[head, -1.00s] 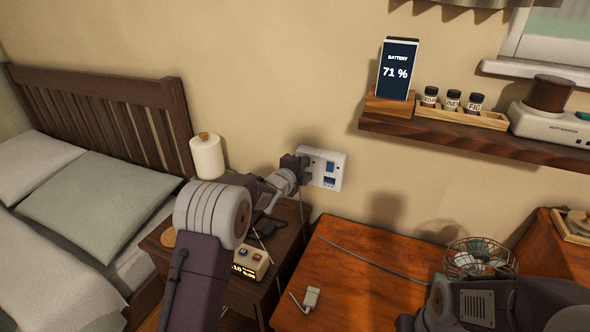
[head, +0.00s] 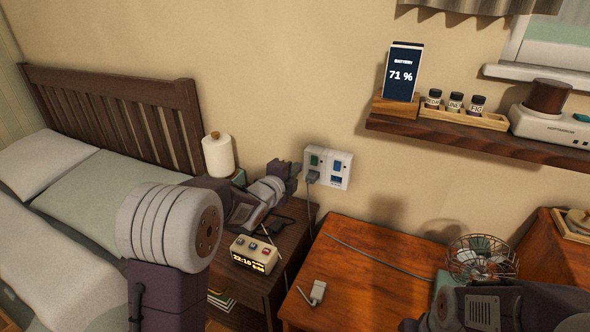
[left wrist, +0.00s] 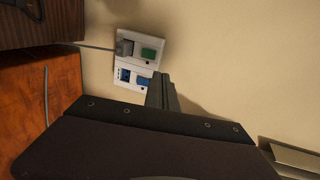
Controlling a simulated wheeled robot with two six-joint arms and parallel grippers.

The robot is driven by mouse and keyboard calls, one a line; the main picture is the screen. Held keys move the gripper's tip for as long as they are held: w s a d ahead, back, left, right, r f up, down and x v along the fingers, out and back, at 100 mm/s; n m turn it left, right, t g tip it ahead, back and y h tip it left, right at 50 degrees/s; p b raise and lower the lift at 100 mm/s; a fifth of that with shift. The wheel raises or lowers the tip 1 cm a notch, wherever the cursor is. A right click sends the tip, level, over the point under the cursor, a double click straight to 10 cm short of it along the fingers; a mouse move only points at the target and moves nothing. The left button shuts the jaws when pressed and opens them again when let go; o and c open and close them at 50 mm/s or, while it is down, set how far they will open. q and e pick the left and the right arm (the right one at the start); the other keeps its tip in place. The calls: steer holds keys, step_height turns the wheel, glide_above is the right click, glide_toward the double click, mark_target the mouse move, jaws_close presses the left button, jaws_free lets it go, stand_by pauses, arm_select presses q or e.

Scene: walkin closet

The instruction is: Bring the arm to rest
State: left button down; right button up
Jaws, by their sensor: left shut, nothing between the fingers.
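My left gripper (head: 292,170) is shut and empty, above the nightstand and just left of the wall socket (head: 341,169). A gap of wall shows between the gripper and the socket plate. A grey plug (head: 312,177) sits in the left half of the socket, below a green switch, with its cable hanging down. The right half has a blue switch. The left wrist view shows the shut fingers (left wrist: 162,92), the socket plate (left wrist: 153,53) and the plug (left wrist: 125,47). My right arm (head: 490,308) shows at the lower right; its gripper is out of the picture.
A shelf (head: 470,140) juts out above.

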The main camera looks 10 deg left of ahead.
arm_select(q)
steer(key=s+a+f+n+g+y, duration=0.1)
steer(key=s+f+n+g, duration=0.5)
steer(key=s, duration=0.5)
steer(key=s+f+n+g+y, duration=0.1)
steer(key=s+f+n+g, duration=0.2)
steer(key=s+f+n, duration=0.65)
steer(key=s+a+f+n+g+y, duration=0.1)
steer(key=s+f+n+g, duration=0.35)
steer(key=s, duration=0.85)
step_height(320, 180, up, 20)
steer(key=p, duration=2)
steer(key=shift+r+g+p, duration=0.25)
steer(key=shift+g+p, duration=0.15)
steer(key=shift+g, duration=0.05)
